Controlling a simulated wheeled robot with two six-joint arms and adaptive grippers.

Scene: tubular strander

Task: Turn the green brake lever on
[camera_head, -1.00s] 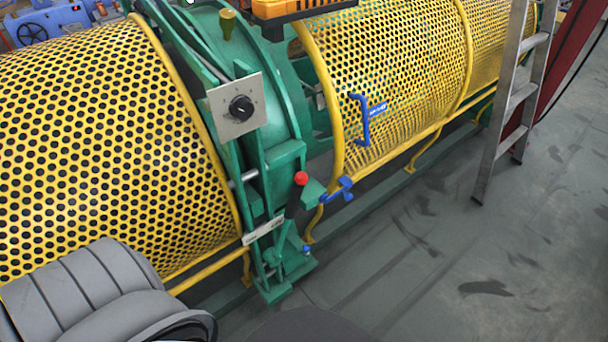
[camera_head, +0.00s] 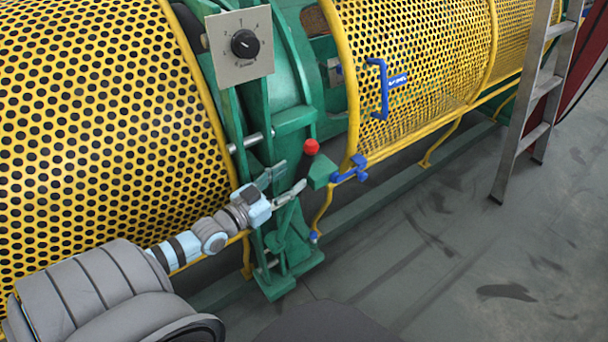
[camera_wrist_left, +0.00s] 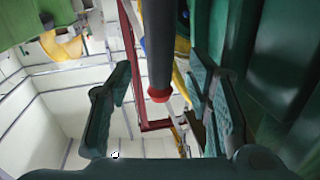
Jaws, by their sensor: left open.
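The brake lever has a red ball knob (camera_head: 311,147) on a dark shaft and stands on the green machine frame (camera_head: 285,235), tilted slightly right. My left gripper (camera_head: 291,179) is open and empty, just left of the lever and a little below the knob, pointing toward it. In the left wrist view the lever's dark shaft (camera_wrist_left: 158,45) and red end lie between the two spread fingers (camera_wrist_left: 162,88). I cannot tell whether either finger touches it. The lever's lower part is partly hidden by the gripper. My right gripper is not in view.
Yellow perforated guards (camera_head: 100,110) flank the green frame on both sides. A grey dial plate (camera_head: 240,47) is above the lever. A blue handle (camera_head: 380,90) and blue clamp (camera_head: 352,170) are to its right. A ladder (camera_head: 540,90) stands farther right; the floor there is clear.

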